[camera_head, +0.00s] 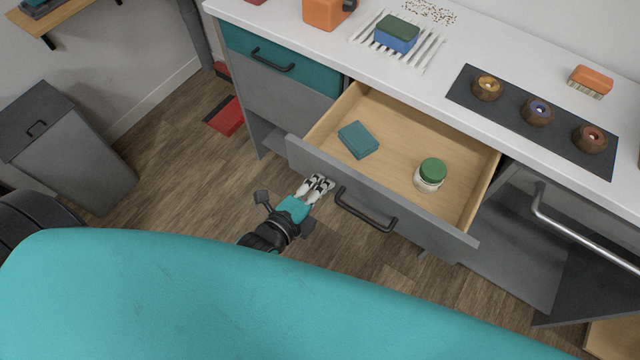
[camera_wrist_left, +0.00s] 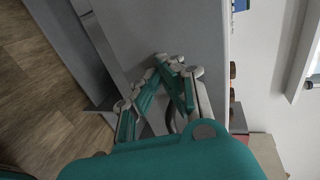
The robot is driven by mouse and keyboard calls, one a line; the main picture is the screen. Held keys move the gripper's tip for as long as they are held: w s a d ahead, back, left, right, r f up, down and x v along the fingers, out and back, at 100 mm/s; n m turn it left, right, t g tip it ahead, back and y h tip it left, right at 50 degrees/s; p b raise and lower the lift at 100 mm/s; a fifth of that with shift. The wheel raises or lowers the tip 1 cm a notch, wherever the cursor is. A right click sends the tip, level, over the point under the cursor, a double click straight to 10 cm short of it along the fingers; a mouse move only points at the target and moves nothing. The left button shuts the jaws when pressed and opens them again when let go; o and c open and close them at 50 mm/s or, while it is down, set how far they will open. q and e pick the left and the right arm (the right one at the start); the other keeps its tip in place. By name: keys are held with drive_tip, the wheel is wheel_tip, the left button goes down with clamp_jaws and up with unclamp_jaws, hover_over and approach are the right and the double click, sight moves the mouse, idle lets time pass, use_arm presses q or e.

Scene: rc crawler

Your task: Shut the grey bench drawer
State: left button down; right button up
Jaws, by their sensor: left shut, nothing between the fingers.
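The grey bench drawer (camera_head: 365,190) stands pulled out from under the white worktop, with its black bar handle (camera_head: 365,210) on the front. Inside it lie a teal box (camera_head: 358,140) and a jar with a green lid (camera_head: 431,174). My left gripper (camera_head: 324,182) is shut and empty, close to the drawer front, left of the handle. In the left wrist view the gripper's fingers (camera_wrist_left: 168,88) are in front of a grey panel; I cannot tell whether they touch it. My right gripper is not in view.
A teal-fronted drawer (camera_head: 278,62) is shut at the left. An open cabinet door with a metal bar handle (camera_head: 580,235) is at the right. A grey bin (camera_head: 66,145) and a red object (camera_head: 226,117) stand on the floor at left. The worktop (camera_head: 430,82) holds several items.

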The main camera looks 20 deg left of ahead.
use_arm(q)
drive_tip(key=p, duration=0.1)
approach(375, 123)
drive_tip(key=w, duration=0.2)
drive_tip(key=w+d+r+b, duration=0.1)
drive_tip(key=w, duration=0.2)
drive_tip(key=w+d+b, duration=0.1)
drive_tip(key=w, duration=0.2)
drive_tip(key=shift+w+d+r, duration=0.1)
drive_tip(key=shift+d+r, duration=0.05)
drive_tip(key=shift+r, duration=0.05)
drive_tip(key=shift+w+d+r+b, duration=0.1)
drive_tip(key=shift+w+r+b, duration=0.15)
drive_tip(key=shift+w, duration=0.25)
drive_tip(key=shift+f, duration=0.1)
